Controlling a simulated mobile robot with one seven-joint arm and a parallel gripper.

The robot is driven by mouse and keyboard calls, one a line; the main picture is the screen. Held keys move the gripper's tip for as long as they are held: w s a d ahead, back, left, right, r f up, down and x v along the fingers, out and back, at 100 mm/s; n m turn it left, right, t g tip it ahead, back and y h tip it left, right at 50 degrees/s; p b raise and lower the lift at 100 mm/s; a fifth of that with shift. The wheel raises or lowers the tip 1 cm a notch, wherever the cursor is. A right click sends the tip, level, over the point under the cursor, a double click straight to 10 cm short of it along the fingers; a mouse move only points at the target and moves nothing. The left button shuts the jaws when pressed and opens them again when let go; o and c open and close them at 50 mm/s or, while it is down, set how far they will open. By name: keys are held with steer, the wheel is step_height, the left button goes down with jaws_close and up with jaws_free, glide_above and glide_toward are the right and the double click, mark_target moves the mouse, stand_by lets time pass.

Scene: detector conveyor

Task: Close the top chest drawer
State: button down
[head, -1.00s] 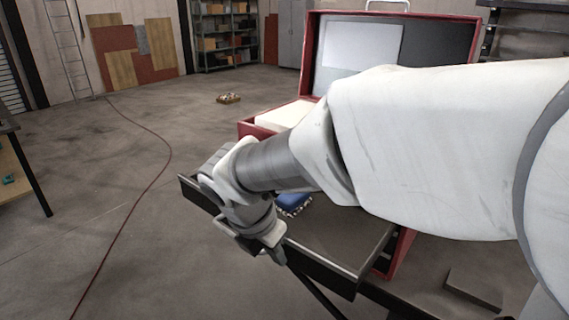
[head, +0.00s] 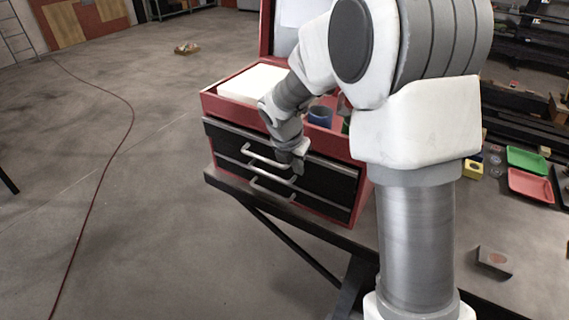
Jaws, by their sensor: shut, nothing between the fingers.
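The red tool chest (head: 333,143) stands on a dark bench with its lid raised. The top drawer (head: 228,136) has a black front and a pale bar handle (head: 262,158). It is pushed in and looks flush or nearly flush with the chest; a small gap cannot be ruled out. My gripper (head: 298,168) is shut and empty, pointing down at the right end of that handle, close to the drawer front. Whether it touches is unclear. A lower drawer (head: 315,198) with its own handle is in. My arm hides part of the chest.
The chest's open upper tray holds a white block (head: 252,84) and a blue cup (head: 320,116). Green (head: 528,160) and red (head: 530,185) trays lie on the bench at right. A small grey block (head: 494,261) sits near the front.

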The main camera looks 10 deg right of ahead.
steer(key=shift+w+d+p, duration=0.4)
steer(key=shift+w+d, duration=0.35)
steer(key=shift+w, duration=0.25)
steer(key=shift+a, duration=0.1)
